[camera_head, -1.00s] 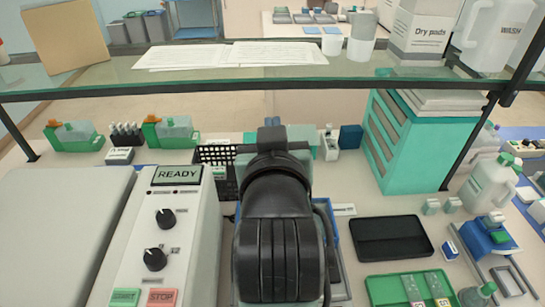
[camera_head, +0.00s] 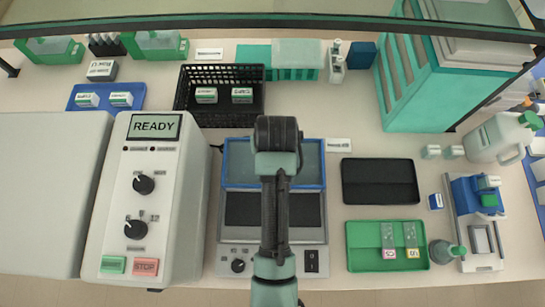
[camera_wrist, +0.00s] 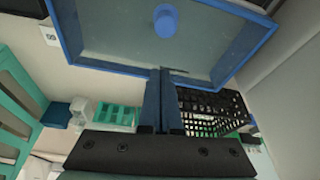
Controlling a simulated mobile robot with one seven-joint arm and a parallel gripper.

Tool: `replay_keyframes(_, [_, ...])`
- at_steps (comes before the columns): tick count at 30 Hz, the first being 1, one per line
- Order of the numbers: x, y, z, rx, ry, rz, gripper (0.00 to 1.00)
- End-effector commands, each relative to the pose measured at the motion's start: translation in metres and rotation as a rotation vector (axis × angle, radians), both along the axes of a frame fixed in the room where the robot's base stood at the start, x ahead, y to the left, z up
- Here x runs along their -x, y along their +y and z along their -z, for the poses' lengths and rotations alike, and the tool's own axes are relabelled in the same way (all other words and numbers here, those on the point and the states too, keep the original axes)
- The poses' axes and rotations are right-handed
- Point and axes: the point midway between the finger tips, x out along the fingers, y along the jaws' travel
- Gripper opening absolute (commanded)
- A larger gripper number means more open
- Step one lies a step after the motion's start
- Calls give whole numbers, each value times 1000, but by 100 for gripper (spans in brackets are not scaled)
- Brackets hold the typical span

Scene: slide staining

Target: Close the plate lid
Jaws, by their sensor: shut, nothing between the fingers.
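The plate lid (camera_head: 312,163) is a translucent grey panel in a blue frame. In the head view it stands raised at the back of the hot plate, whose dark surface (camera_head: 250,209) is uncovered in front of it. In the wrist view the lid (camera_wrist: 110,35) fills the top, with a round blue knob (camera_wrist: 165,20) on its face. My gripper (camera_wrist: 161,74) is shut and empty, its fingertips at the lid's frame edge; I cannot tell whether they touch. In the head view my arm crosses the plate and lid and hides the fingers.
Left of the plate is a control box (camera_head: 150,210) reading READY. A black basket (camera_head: 220,118) and teal rack (camera_head: 292,74) stand behind. A black tray (camera_head: 380,181) and green slide tray (camera_head: 359,250) lie right. A teal drawer tower (camera_head: 430,90) stands back right.

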Motion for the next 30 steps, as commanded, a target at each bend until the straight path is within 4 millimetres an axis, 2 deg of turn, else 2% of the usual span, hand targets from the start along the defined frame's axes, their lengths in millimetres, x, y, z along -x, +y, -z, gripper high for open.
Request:
replay_keyframes(2, [-4, 1, 13, 0, 3, 0, 0])
replay_keyframes(3, [6, -1, 7, -1, 2, 2, 0])
replay_keyframes(6, [19, -3, 6, -1, 1, 1, 0])
replay_keyframes(12, [33, -5, 7, 0, -1, 1, 0])
replay_keyframes(30, [36, -6, 7, 0, -1, 0, 0])
